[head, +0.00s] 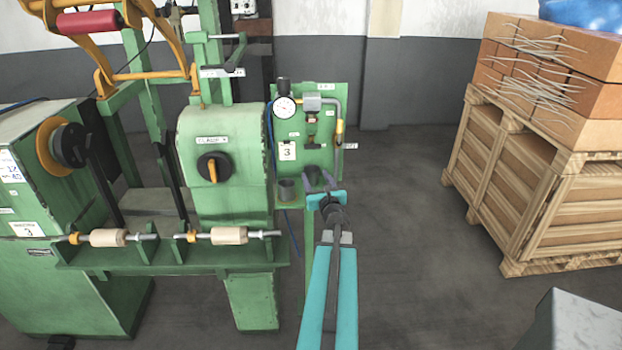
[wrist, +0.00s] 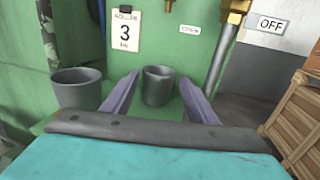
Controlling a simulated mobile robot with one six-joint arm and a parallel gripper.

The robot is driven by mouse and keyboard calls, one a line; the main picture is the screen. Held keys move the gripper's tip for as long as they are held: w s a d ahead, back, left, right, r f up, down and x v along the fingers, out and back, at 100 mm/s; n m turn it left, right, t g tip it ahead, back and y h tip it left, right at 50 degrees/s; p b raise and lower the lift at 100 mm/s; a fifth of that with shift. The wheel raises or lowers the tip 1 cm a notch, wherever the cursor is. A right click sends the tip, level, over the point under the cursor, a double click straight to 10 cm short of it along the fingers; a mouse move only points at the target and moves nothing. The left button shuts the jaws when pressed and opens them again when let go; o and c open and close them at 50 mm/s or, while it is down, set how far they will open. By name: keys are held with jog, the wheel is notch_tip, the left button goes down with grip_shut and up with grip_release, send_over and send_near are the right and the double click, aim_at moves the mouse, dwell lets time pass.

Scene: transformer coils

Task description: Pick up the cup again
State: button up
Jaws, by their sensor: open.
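Two grey cups stand upright on a small green shelf below the gauge panel. One cup (wrist: 158,88) is straight ahead in the wrist view, framed between my fingertips; in the head view it shows partly behind my gripper (head: 319,180). The other cup (wrist: 77,92) stands to its left and looks larger in the wrist view; in the head view this left cup (head: 287,190) is clear of my gripper. My gripper is open, its two purple-grey fingers pointing towards the shelf with nothing held. I cannot tell how far the fingertips reach alongside the framed cup.
The green panel (head: 331,100) behind the cups carries a gauge (head: 284,106), a valve and a pipe (head: 339,128), close to my fingers' right side. A green winding machine (head: 222,150) stands left.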

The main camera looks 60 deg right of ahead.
aim_at(314, 174)
jog(key=shift+p+x, duration=1.25)
jog(key=shift+x, duration=0.4)
jog(key=shift+p+x, duration=0.35)
jog(key=shift+x, duration=0.6)
jog(key=c, duration=0.9)
